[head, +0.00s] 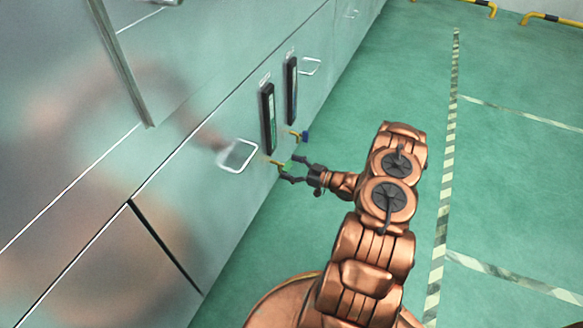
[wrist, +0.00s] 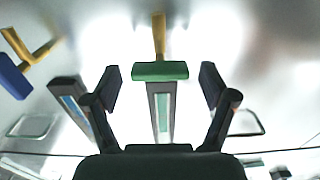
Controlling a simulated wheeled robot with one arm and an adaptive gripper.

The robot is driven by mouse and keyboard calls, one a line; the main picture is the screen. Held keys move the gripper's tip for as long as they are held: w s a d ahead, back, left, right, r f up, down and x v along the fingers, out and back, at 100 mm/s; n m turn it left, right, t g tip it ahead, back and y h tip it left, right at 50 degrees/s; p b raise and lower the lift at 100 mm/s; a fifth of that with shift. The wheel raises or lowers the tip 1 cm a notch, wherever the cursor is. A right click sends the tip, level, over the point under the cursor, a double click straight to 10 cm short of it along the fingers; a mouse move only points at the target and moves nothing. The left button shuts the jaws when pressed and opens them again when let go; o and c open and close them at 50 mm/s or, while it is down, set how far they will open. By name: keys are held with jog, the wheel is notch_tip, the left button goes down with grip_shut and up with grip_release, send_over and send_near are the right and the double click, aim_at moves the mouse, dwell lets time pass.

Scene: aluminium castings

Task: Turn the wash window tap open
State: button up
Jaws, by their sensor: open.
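A tap with a yellow stem and a green handle (head: 288,165) sticks out of the metal panel below a black level gauge. In the wrist view its green handle (wrist: 160,71) lies crosswise between my fingers, near their tips. A second yellow tap with a blue handle (head: 305,136) is farther along the panel; it also shows at the left of the wrist view (wrist: 14,77). No label tells me which is the wash window tap. My gripper (head: 290,169) is open around the green handle; in the wrist view its fingers (wrist: 159,80) stand apart on both sides, with visible gaps.
Two black upright gauges (head: 268,118) (head: 291,90) are on the panel above the taps. A wire handle (head: 238,156) juts out left of the green tap, and another (head: 310,67) is farther along. The green floor (head: 500,180) to the right is clear, with striped lines.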

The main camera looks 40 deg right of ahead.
jog(key=shift+c, duration=0.2)
jog(key=c, duration=1.1)
